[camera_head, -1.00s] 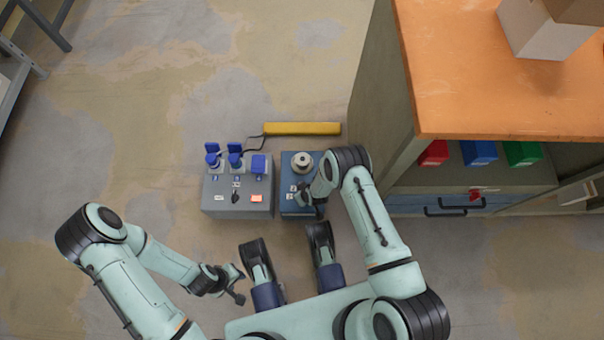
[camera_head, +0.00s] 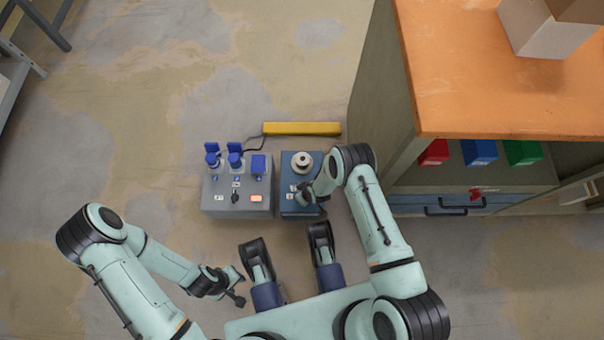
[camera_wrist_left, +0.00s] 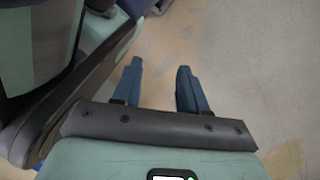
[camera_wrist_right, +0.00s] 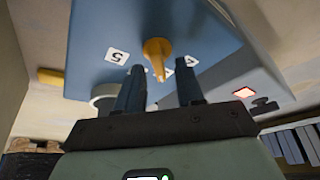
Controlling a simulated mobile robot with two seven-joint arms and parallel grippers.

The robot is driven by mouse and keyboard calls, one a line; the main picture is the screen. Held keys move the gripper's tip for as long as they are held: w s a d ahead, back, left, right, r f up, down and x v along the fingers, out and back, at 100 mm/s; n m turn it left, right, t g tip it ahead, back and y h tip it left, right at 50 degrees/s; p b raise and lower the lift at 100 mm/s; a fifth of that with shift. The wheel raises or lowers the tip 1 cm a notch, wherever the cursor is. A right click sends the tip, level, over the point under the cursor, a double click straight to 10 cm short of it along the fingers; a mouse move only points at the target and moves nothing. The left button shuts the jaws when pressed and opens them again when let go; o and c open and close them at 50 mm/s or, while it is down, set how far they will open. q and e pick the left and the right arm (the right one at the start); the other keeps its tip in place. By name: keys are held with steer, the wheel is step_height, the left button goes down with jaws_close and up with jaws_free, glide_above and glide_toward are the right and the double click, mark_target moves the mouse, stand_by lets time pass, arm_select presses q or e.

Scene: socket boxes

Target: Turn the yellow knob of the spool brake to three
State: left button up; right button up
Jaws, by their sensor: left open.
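The spool brake is a blue box (camera_head: 287,171) with a grey round spool (camera_head: 302,161) on top. Its yellow knob (camera_wrist_right: 157,52) shows in the right wrist view, its pointer aimed down in the picture. White labels flank the knob; the left one (camera_wrist_right: 117,55) reads 5, and the right ones are partly hidden by a finger. My right gripper (camera_wrist_right: 160,80) is open, its fingers apart on either side of the knob's pointer with gaps visible. In the head view the gripper and arm hide the knob. My left gripper (camera_head: 240,287) is open and empty, low over the floor; it also shows in its wrist view (camera_wrist_left: 158,75).
A grey socket box (camera_head: 210,198) with blue flip covers, a black knob and an orange light stands left of the brake. A yellow bar (camera_head: 302,129) lies behind. An orange-topped workbench (camera_head: 480,100) stands at the right.

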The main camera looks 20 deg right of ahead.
arm_select(q)
steer(key=w+d+r+t+p, duration=0.1)
steer(key=w+r+t+p, duration=0.3)
steer(key=w+r, duration=0.4)
steer(key=w+p, duration=0.1)
steer(key=w, duration=0.1)
steer(key=shift+w+d+m, duration=0.2)
steer(key=shift+w+m, duration=0.1)
steer(key=shift+w, duration=0.1)
arm_select(e)
steer(key=v, duration=1.3)
arm_select(q)
steer(key=shift+s, duration=0.1)
arm_select(e)
steer(key=shift+s+r, duration=0.1)
steer(key=shift+s, duration=0.05)
